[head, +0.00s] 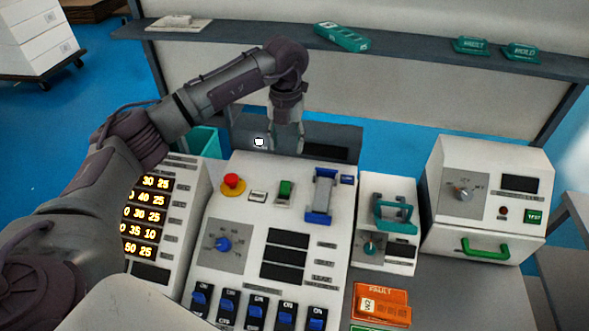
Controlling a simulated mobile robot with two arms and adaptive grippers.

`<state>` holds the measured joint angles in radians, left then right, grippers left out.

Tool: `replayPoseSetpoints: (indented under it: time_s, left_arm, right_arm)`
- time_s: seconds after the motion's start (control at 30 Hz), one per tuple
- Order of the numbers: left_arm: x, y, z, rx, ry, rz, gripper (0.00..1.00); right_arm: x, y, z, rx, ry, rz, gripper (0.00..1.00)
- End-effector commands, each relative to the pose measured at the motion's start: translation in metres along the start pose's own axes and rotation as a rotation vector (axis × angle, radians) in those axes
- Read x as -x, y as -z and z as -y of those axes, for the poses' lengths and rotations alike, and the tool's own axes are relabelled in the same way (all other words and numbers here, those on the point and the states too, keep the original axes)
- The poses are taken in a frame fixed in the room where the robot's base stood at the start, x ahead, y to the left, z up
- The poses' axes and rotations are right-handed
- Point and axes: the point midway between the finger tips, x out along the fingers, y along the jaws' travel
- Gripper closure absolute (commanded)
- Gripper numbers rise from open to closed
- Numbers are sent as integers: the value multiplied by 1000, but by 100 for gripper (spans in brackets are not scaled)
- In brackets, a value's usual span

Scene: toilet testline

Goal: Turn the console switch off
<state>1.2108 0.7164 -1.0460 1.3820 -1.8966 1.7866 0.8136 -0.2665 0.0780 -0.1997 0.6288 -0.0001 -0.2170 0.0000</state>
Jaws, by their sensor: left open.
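The white console (215,275) stands in the middle of the head view. A row of blue switches (257,312) marked ON runs along the console's front edge. My left gripper (286,148) hangs fingers down beyond the console's far edge, above and apart from the green switch. It is open, with nothing seen between its fingers. My right gripper is not in view.
A red push button (232,183), a blue knob (223,244) and a blue bracket-like part (321,195) surround the green switch. A box with a teal handle (393,215) and a white tester (483,195) stand right. A grey shelf (410,48) crosses behind.

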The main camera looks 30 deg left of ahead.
Motion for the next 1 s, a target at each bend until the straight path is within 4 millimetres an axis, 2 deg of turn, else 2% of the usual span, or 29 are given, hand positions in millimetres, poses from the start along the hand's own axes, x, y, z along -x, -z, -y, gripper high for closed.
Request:
replayPoseSetpoints:
  time_s: [0.17, 0.3, 0.4, 0.47, 0.6, 0.73, 0.87, 1.0]
  left_arm:
    - [-21, 2, -1, 0, -4, -6, 48]
    - [-49, 2, 0, 0, -2, -7, 48]
    - [-72, 2, 0, 0, -2, -7, 48]
    - [-84, 2, 0, 0, -1, -7, 48]
    - [-110, 2, 0, 0, -1, -5, 48]
    - [-126, 1, 0, -1, -1, -4, 48]
    - [-133, 1, 0, -2, 0, -2, 48]
    - [-136, 1, 0, -2, 1, -1, 48]
  right_arm:
    - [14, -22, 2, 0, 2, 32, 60]
    - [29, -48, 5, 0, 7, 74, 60]
    - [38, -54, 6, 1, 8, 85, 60]
    - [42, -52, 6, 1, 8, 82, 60]
    - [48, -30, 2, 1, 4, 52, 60]
    - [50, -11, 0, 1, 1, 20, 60]
    - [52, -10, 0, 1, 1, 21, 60]
    - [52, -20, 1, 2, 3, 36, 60]
